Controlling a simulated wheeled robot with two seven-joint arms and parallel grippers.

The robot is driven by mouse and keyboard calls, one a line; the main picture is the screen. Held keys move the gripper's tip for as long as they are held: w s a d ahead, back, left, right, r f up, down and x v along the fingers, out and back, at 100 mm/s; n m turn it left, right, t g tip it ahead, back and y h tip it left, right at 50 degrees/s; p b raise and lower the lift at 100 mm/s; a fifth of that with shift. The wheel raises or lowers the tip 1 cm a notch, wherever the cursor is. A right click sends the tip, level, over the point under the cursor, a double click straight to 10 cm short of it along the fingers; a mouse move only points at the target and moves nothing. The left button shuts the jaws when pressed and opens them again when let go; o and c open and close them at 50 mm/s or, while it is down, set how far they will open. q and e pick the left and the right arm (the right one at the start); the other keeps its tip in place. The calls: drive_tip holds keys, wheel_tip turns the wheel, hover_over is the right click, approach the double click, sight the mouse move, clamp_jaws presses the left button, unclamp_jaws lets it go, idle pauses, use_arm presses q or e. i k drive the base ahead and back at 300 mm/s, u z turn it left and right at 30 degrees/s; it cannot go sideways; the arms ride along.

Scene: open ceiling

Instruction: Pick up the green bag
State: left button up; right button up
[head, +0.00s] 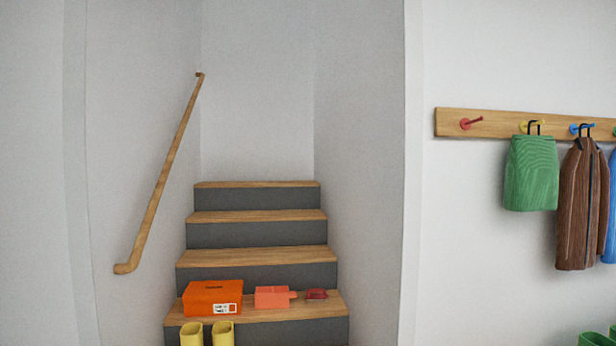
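A green bag-like item (531,174) with a ribbed surface hangs by a dark handle or hook from the yellow peg of a wooden rack at the right of the head view. It hangs clear of the floor against the white wall. Another green object (593,339) shows only in part at the bottom right corner; I cannot tell what it is. Neither of my grippers is in view.
The wooden peg rack (486,123) also holds a brown jacket (577,210), close right of the green item. Stairs (258,257) with a handrail (163,176) stand left. An orange box (212,298) and yellow boots (222,334) are at the lower steps.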

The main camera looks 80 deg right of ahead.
sight(531, 182)
drive_tip(key=z, duration=3.25)
drive_tip(key=i, duration=0.55)
drive_tip(key=u, duration=0.8)
drive_tip(key=i, duration=0.9)
drive_tip(key=z, duration=0.25)
